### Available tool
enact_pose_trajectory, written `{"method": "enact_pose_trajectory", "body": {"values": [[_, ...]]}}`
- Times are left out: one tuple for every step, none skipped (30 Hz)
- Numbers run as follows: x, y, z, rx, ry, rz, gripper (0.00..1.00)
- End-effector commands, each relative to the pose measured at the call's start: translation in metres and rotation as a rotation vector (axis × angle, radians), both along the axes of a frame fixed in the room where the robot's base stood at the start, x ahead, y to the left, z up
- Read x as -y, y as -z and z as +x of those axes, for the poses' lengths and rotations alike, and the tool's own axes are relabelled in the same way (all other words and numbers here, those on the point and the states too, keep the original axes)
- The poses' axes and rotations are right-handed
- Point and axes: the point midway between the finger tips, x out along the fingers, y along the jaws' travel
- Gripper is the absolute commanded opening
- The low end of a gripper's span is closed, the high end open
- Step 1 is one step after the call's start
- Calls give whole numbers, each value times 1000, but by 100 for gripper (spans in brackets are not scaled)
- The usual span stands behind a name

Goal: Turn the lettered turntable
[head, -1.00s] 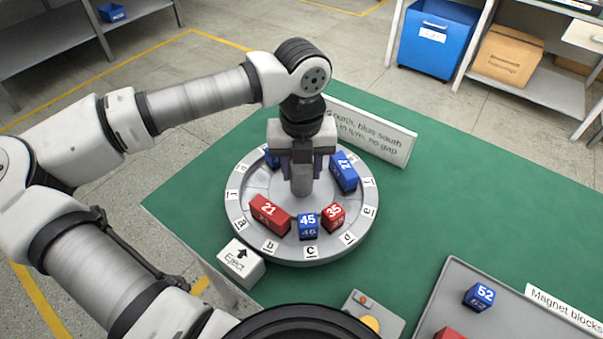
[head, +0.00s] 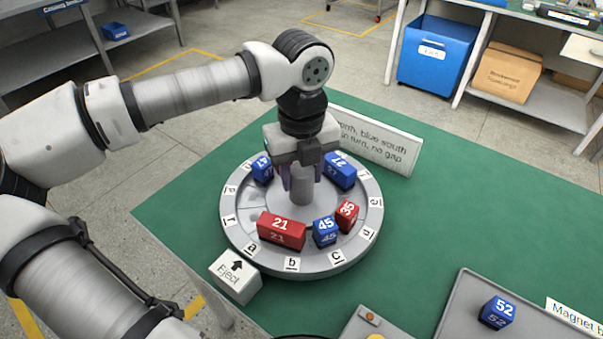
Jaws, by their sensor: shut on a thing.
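The grey round turntable (head: 240,241) stands on the green table, with letter tags around its rim; a, b, c and d show at the front. My gripper (head: 301,184) points down over its middle, shut on the central post (head: 303,190). Several numbered blocks sit on the turntable: red 21 (head: 281,231) at the front left, blue 45 (head: 325,231), red 35 (head: 347,214) at the right, blue 27 (head: 340,171) at the back right, and blue 47 (head: 263,168) at the back left. My gripper hides part of the far side.
A white Eject block (head: 236,277) with an arrow stands at the front left of the turntable. A sign (head: 375,146) stands behind. A grey tray (head: 462,303) at the front right holds blue block 52 (head: 497,312). The green table (head: 440,220) is clear to the right.

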Motion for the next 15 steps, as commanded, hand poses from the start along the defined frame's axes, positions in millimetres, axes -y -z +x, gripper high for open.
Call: {"method": "enact_pose_trajectory", "body": {"values": [[0, -1, 0, 2, -2, -2, 0], [0, -1, 0, 2, -2, -2, 0], [0, -1, 0, 2, -2, -2, 0], [0, -1, 0, 2, -2, -2, 0], [0, -1, 0, 2, -2, -2, 0], [0, -1, 0, 2, -2, -2, 0], [0, -1, 0, 2, -2, -2, 0], [0, -1, 0, 2, -2, -2, 0], [0, -1, 0, 2, -2, -2, 0], [0, -1, 0, 2, -2, -2, 0], [0, -1, 0, 2, -2, -2, 0], [0, -1, 0, 2, -2, -2, 44], [0, -1, 0, 2, -2, -2, 48], [0, -1, 0, 2, -1, -2, 51], [0, -1, 0, 2, -1, -2, 57]]}}
